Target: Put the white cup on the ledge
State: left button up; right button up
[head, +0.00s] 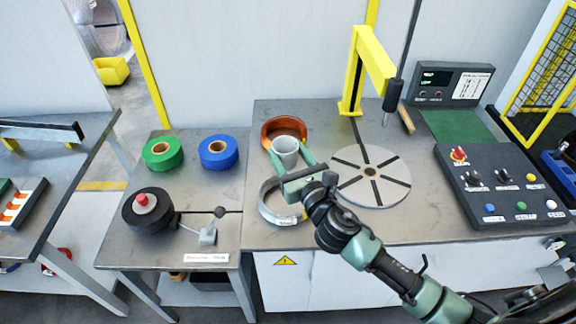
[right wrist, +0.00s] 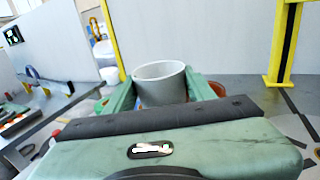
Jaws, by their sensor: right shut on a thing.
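The white cup (head: 286,148) is between the green fingers of my right gripper (head: 289,160), which is shut on it. The cup is upright with its open mouth up, in front of an orange-brown ring (head: 283,124). In the right wrist view the cup (right wrist: 160,85) stands between the two fingers of my right gripper (right wrist: 163,92), and its lower part is hidden by the gripper body. I cannot tell whether its base touches the table. No surface is clearly recognisable as the ledge. My left gripper is not in view.
A silver ring (head: 271,206) lies under the right gripper. A slotted round turntable (head: 371,194) and a yellow post (head: 349,82) stand to the right, with a control panel (head: 490,212) beyond. Green tape (head: 152,160) and blue tape (head: 228,163) rolls lie left.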

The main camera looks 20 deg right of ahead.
aim_at(288, 156)
jog(key=shift+r, duration=1.6)
jog(key=s+f, duration=0.1)
jog(key=s+b, duration=0.1)
jog(key=s, duration=0.1)
jog(key=s+f+b, duration=0.1)
jog(key=s, duration=0.1)
jog(key=shift+s+f, duration=0.15)
jog(key=shift+f, duration=0.15)
jog(key=s+d+f+h+b, duration=0.1)
jog(key=s, duration=0.7)
jog(key=s+f+m+b, duration=0.1)
jog(key=s+f, duration=0.1)
jog(key=s, duration=0.6)
jog(key=shift+d+h, duration=0.4)
jog(key=shift+w, duration=0.1)
